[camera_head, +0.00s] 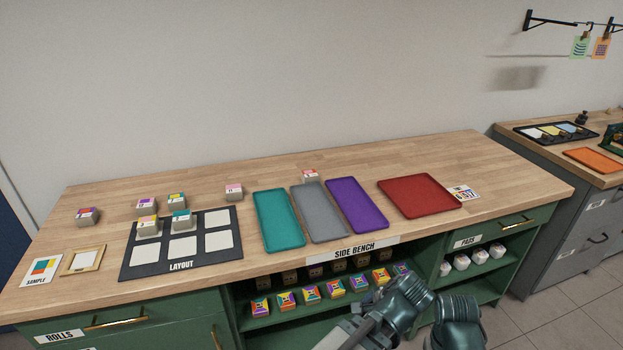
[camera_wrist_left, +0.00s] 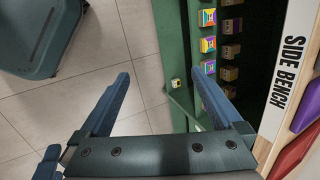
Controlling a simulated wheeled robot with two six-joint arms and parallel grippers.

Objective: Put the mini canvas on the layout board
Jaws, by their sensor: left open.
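The mini canvas, seemingly the small pale panel with a wooden edge (camera_head: 82,260), lies flat at the left of the bench top, next to the sample card. The black layout board (camera_head: 160,264) lies to its right, with pale cells in two rows. Small blocks with coloured tops stand on its left and middle upper cells; the other cells look bare. My left gripper (camera_wrist_left: 160,78) is open and empty in the left wrist view, over the floor in front of the bench's open shelves. It is well away from the canvas. My right gripper is not in view.
Teal (camera_head: 278,220), grey (camera_head: 321,212), purple (camera_head: 357,204) and red (camera_head: 418,195) trays lie right of the board. The sample card (camera_head: 42,270) lies left of the canvas. Several blocks stand behind the board. The shelves below hold coloured boxes (camera_head: 308,295). The bench's back strip is mostly clear.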

